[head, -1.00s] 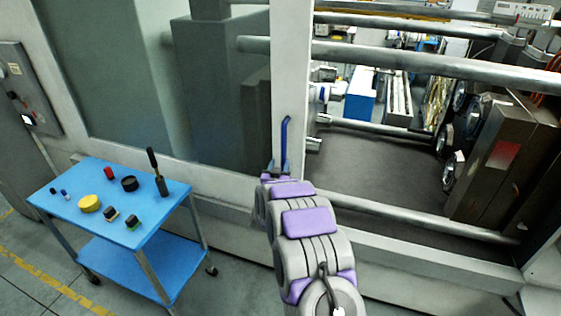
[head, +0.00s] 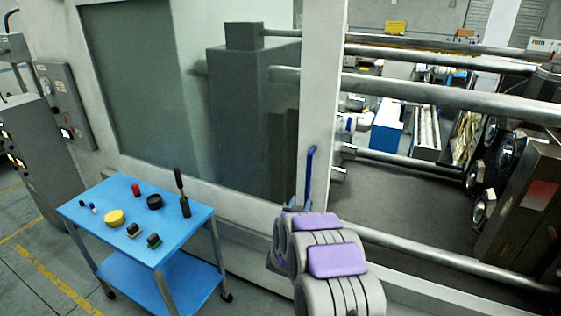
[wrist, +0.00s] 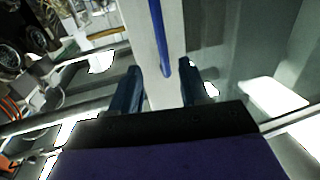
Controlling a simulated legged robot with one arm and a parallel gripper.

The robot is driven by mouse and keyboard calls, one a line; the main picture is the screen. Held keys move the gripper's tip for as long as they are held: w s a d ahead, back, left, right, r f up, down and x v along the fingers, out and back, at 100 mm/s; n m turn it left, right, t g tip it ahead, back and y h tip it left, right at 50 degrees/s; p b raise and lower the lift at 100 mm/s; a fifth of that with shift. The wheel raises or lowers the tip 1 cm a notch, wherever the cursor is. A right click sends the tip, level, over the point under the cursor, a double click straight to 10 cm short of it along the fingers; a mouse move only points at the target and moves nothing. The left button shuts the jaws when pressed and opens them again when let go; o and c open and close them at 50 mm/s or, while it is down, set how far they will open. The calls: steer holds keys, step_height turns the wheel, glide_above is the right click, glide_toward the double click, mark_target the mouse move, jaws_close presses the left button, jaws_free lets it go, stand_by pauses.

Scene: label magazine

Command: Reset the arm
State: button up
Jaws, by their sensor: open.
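My gripper (wrist: 160,90) shows in the wrist view with its two dark blue fingers apart. A white post lies beyond the fingers, and a blue handle (wrist: 157,35) on it runs into the space above and between them. I cannot tell from this view whether the fingers touch the handle. In the head view my purple and grey arm reaches up to the white post, and the blue handle (head: 310,170) stands upright on the post just above the arm's end. The fingers are mostly hidden there behind the arm.
A blue cart (head: 95,215) with several small items, among them a yellow disc (head: 114,217) and a dark upright tool (head: 182,195), stands at the left. Metal rods (head: 450,95) cross the machine opening at the right. A grey control box (head: 66,105) is at the far left.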

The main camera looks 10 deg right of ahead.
steer(key=s+a+r+n+g+y+b, duration=0.1)
steer(key=s+a+n+g+y+b, duration=0.2)
steer(key=s, duration=0.6)
steer(key=s+a+g+y+b, duration=0.2)
steer(key=s+a+g+y, duration=0.3)
steer(key=s, duration=0.4)
steer(key=s+d+g+b, duration=0.1)
steer(key=s+d+g, duration=0.1)
steer(key=s, duration=1.1)
steer(key=s+d+f+g+h+b, duration=0.1)
steer(key=s+g, duration=0.4)
steer(key=s, duration=0.9)
steer(key=s+d+n+g+b, duration=0.1)
steer(key=s+d+g+b, duration=0.2)
steer(key=s, duration=1.1)
steer(key=shift+s+d+f+g+h, duration=0.25)
steer(key=shift+d+f+g+h, duration=0.15)
steer(key=shift+d, duration=0.05)
